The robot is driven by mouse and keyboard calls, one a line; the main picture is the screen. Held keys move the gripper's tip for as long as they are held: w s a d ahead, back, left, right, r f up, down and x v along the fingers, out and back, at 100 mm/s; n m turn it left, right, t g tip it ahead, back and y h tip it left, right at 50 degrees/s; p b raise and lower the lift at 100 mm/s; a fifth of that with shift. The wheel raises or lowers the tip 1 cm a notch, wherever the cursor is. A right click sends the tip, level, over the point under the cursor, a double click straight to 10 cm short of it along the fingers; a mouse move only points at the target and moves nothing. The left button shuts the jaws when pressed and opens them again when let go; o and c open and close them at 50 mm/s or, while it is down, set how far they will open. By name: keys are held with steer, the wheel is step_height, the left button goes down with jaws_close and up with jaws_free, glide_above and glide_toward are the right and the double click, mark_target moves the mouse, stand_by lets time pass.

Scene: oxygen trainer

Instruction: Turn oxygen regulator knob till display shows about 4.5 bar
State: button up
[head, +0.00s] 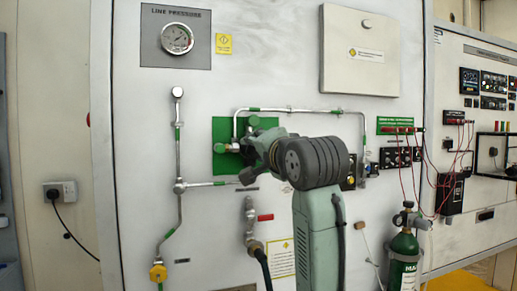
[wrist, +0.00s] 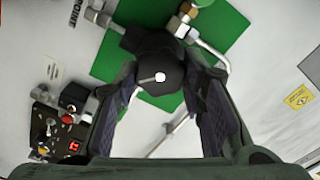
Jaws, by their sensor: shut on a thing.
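The black regulator knob (wrist: 157,72), with a white mark on its face, sits in front of the green panel in the wrist view. My gripper (wrist: 160,88) has its two dark fingers on either side of the knob and is shut on it. In the head view my gripper (head: 258,146) reaches the green panel (head: 221,165), and my arm hides the knob. The round line pressure gauge (head: 177,38) is at upper left in the head view.
Metal pipes (head: 178,135) run left of and above the green panel. A small control panel (wrist: 55,130) with a red button lies left of the fingers in the wrist view. A green cylinder (head: 404,250) and red cables (head: 412,170) are at right.

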steer(key=shift+d+m, duration=0.1)
steer(key=shift+m, duration=0.6)
steer(key=o, duration=1.1)
steer(key=shift+o, duration=0.2)
